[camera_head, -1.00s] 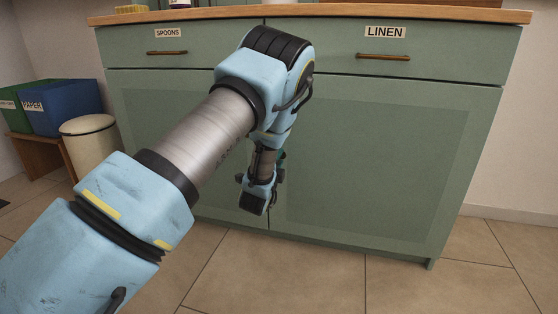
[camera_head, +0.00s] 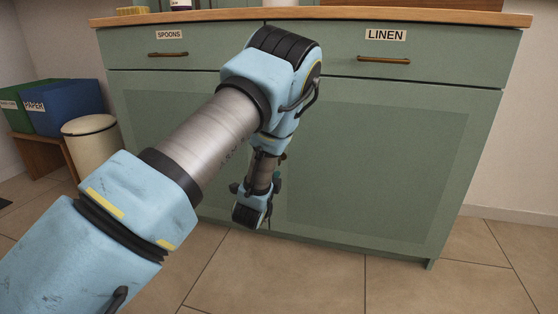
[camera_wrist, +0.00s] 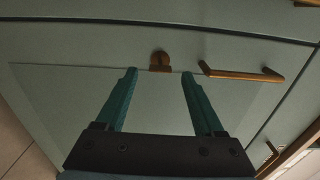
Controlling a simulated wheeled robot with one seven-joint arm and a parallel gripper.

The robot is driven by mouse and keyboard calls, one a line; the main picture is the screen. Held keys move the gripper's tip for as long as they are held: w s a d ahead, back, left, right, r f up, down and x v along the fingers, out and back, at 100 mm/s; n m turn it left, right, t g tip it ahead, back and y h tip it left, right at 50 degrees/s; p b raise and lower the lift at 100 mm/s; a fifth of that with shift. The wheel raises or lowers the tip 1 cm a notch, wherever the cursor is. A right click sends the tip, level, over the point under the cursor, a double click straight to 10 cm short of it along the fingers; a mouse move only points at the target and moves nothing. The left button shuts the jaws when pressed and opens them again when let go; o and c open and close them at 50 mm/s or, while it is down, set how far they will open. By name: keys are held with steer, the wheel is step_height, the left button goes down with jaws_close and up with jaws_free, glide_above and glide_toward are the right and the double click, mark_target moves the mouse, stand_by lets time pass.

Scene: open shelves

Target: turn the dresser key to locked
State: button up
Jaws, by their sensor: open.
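The dresser (camera_head: 375,150) is a green cabinet with a wooden top, and it fills the head view behind my arm. In the wrist view a small brown key (camera_wrist: 161,58) with a rounded head sits on the green front, above a small plate. My gripper (camera_wrist: 159,74) is open, with its two teal fingers apart. In the picture the key lies between and slightly beyond the fingertips, and nothing is held. I cannot tell whether the fingers are level with it in depth. The key is not visible in the head view, where my arm covers the middle of the front.
A brass handle (camera_wrist: 243,75) lies just right of the key in the wrist view. Drawers labelled SPOONS (camera_head: 168,34) and LINEN (camera_head: 385,35) have bar handles. A cream bin (camera_head: 92,145) and a blue box (camera_head: 62,108) stand left. The floor at right is clear.

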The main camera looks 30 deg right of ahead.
steer(key=p+v, duration=0.1)
steer(key=v, duration=0.5)
steer(key=shift+s+a, duration=0.1)
steer(key=w+a+r+n+g+y+p, duration=0.1)
steer(key=w+a+r+n+g+y, duration=0.15)
steer(key=a+n+y, duration=0.4)
steer(key=w+a+r+n+g+y+p, duration=0.1)
steer(key=w+a+r+n+y, duration=0.2)
steer(key=a+n, duration=0.7)
steer(key=s+a+r+n+g+y+p, duration=0.1)
steer(key=s+a+r+n+g, duration=0.35)
steer(key=s+a, duration=0.55)
steer(key=s+a+r+n+g+y+p, duration=0.1)
steer(key=s+a+r+n+g+y, duration=0.15)
steer(key=s+a+n+g, duration=0.6)
step_height(320, 180, up, 38)
steer(key=w+a+m+t+h+p, duration=0.1)
steer(key=m+t+p, duration=0.3)
steer(key=p, duration=3.3)
steer(key=shift+a+r+t+p, duration=0.25)
steer(key=shift+a+t+p, duration=0.2)
steer(key=shift+a, duration=0.4)
